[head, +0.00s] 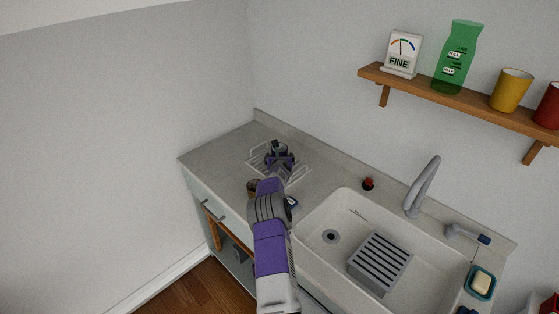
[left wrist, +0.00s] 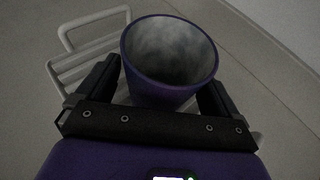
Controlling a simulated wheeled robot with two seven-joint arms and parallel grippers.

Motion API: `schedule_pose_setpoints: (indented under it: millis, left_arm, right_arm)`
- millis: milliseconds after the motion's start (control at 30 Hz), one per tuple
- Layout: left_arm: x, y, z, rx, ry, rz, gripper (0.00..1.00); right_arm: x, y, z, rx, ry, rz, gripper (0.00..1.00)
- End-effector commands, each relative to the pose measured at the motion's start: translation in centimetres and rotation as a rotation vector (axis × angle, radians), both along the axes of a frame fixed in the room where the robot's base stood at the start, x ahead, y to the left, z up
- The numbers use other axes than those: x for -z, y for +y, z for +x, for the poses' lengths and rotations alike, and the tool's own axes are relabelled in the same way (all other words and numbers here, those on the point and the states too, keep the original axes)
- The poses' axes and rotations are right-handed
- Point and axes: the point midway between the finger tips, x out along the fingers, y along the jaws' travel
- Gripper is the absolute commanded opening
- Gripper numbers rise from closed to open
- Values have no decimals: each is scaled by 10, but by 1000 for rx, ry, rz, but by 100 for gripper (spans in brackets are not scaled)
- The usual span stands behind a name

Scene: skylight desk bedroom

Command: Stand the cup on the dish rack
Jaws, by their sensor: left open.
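The purple cup (left wrist: 165,92) with a grey inside is between the fingers of my left gripper (left wrist: 160,95) in the left wrist view, its mouth toward the camera. The fingers are open, one on each side of the cup. In the head view, my left gripper (head: 279,160) is over the white wire dish rack (head: 300,176) on the counter, and the cup (head: 278,146) shows small and dark there. The rack (left wrist: 82,62) also shows beneath and left of the cup. The cup looks upright at the rack; its base is hidden. My right gripper is out of view.
A small brown-topped container (head: 252,187) stands beside my left arm, partly hidden. A white sink (head: 330,265) with a grey slatted caddy (head: 380,262) and a faucet (head: 422,187) lies to the right. The counter's left end (head: 215,155) is clear. A shelf (head: 465,102) hangs above.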

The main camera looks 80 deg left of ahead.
Motion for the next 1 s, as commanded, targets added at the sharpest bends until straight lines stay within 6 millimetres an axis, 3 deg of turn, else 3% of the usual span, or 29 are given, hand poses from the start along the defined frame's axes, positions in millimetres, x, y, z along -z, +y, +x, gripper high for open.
schedule_pose_setpoints:
  millis: [367,1000]
  left_arm:
    - [-12,-23,-8,-3,-1,-1,94]
    - [-44,-96,-24,0,2,1,94]
  right_arm:
    - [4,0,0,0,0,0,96]
    - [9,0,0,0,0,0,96]
